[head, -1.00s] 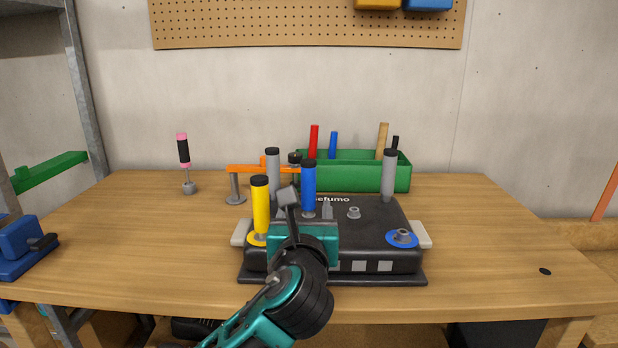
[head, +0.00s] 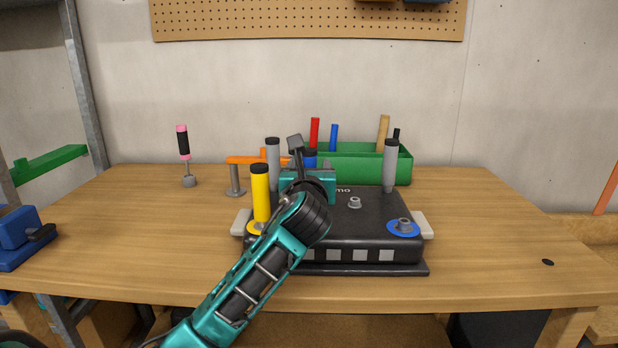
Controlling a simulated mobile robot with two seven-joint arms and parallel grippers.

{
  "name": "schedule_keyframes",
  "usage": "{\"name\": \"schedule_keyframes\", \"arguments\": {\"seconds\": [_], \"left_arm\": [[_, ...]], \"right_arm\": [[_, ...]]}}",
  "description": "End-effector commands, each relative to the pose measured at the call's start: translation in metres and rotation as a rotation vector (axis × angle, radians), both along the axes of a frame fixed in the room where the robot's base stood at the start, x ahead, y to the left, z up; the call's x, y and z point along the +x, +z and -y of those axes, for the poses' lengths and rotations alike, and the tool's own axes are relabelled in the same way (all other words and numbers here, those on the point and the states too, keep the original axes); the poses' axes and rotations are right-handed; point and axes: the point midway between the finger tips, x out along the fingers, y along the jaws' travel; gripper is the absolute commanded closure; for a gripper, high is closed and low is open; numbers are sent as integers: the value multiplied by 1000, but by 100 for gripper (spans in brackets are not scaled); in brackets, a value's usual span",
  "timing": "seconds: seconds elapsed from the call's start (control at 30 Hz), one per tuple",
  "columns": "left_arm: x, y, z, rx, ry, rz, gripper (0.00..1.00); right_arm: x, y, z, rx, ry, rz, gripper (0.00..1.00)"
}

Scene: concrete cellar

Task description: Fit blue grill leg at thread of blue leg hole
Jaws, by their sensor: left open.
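The black grill (head: 370,222) lies upside down on the table with its legs pointing up. The blue leg (head: 309,160) is mostly hidden behind my left gripper; only its upper end shows. The blue leg hole (head: 403,227), a blue ring around a grey threaded stub, is at the grill's front right corner and has no leg on it. My left gripper (head: 312,158) is open, with its fingers around or just in front of the blue leg's top; I cannot tell whether they touch it. My right gripper is not in view.
A yellow leg (head: 260,193) stands at the front left corner, and grey legs (head: 273,163) (head: 390,166) stand at the back. A pink-black screwdriver (head: 184,145) stands left. The table's right side is mostly clear.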

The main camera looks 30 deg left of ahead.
Motion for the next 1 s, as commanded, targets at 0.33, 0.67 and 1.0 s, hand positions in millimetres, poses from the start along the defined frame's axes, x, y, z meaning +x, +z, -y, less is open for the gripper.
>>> {"name": "schedule_keyframes", "arguments": {"seconds": [0.33, 0.67, 1.0], "left_arm": [[1, 0, -1, 1, -1, 1, 49], [1, 0, -1, 0, -1, 0, 81], [1, 0, -1, 1, -1, 1, 96]], "right_arm": [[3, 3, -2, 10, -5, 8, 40], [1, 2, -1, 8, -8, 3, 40], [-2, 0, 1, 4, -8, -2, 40]]}}
